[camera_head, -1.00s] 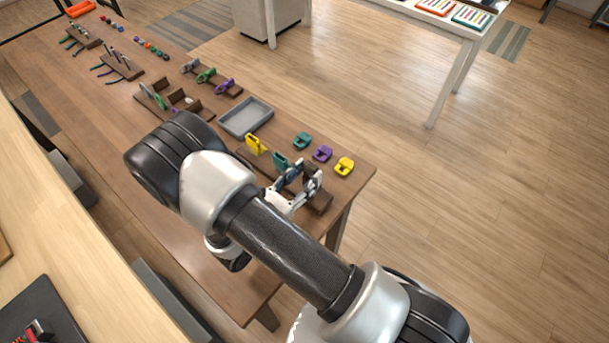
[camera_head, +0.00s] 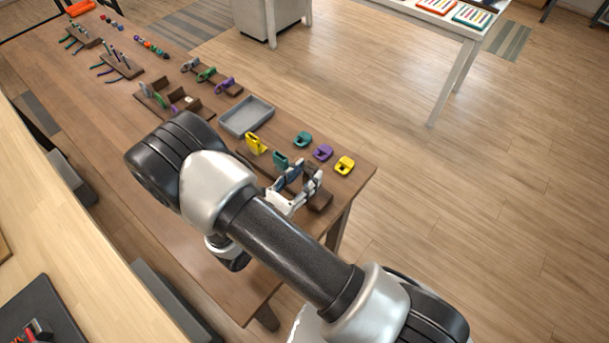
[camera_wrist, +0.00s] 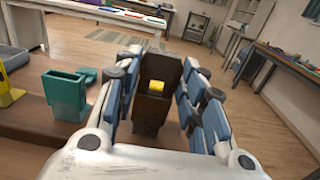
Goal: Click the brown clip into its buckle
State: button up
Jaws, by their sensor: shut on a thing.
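My gripper (camera_wrist: 153,100) is shut on the brown clip (camera_wrist: 166,68), at the right end of the wooden holder. The brown pieces stand upright between the blue-padded fingers in the wrist view. Clip and buckle share one colour, so I cannot tell where one ends or how deep the clip sits. A yellow patch shows through or just behind the brown piece. In the head view my gripper (camera_head: 298,186) largely hides both brown pieces.
A teal buckle (camera_wrist: 65,93) and a yellow buckle (camera_head: 255,143) stand on the holder left of my gripper. Loose teal (camera_head: 302,139), purple (camera_head: 322,153) and yellow (camera_head: 344,166) clips lie behind it. A grey tray (camera_head: 246,117) lies farther left. The table's right edge is close.

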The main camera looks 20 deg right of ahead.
dwell(0.4)
jog(key=o, duration=0.8)
jog(key=shift+o, duration=0.2)
jog(key=o, duration=0.3)
jog(key=shift+a, duration=0.1)
jog(key=shift+v, duration=2.95)
